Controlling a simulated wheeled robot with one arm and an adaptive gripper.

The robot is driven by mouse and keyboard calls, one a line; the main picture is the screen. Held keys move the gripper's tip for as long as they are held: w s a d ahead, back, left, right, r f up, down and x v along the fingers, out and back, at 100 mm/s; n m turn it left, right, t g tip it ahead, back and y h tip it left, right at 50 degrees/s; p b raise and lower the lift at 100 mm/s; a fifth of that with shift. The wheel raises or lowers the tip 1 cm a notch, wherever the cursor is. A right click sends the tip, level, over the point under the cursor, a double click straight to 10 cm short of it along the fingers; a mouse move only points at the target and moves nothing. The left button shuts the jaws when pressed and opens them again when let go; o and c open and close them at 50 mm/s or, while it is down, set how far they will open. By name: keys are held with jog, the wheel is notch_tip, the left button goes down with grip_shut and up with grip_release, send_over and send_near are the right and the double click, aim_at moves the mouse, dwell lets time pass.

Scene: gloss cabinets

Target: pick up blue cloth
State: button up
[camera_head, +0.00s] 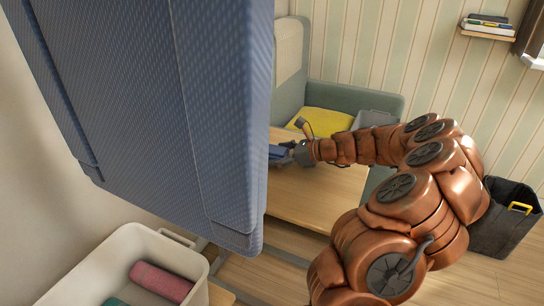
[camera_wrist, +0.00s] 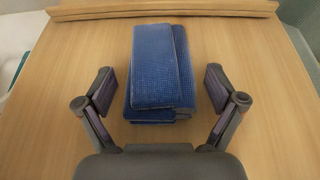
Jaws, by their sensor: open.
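The blue cloth (camera_wrist: 161,68) lies folded on a wooden table top (camera_wrist: 265,110), in the middle of the wrist view. My gripper (camera_wrist: 160,88) is open, with one finger to the left and one to the right of the cloth's near part. Both fingers are apart from the cloth. In the head view the cloth (camera_head: 277,152) shows only as a small blue patch beside my gripper (camera_head: 285,150) over the table (camera_head: 312,200). A large blue panel hides part of the table there.
The blue textured panel (camera_head: 150,100) fills the left of the head view. A white bin (camera_head: 125,245) with a red roll (camera_head: 160,281) stands at lower left. A yellow cushion (camera_head: 322,121) and grey box (camera_head: 374,118) lie behind the table. A dark bin (camera_head: 503,225) stands at right.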

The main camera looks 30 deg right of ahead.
jog(key=c, duration=1.2)
jog(key=shift+r, duration=0.1)
jog(key=shift+c, duration=0.2)
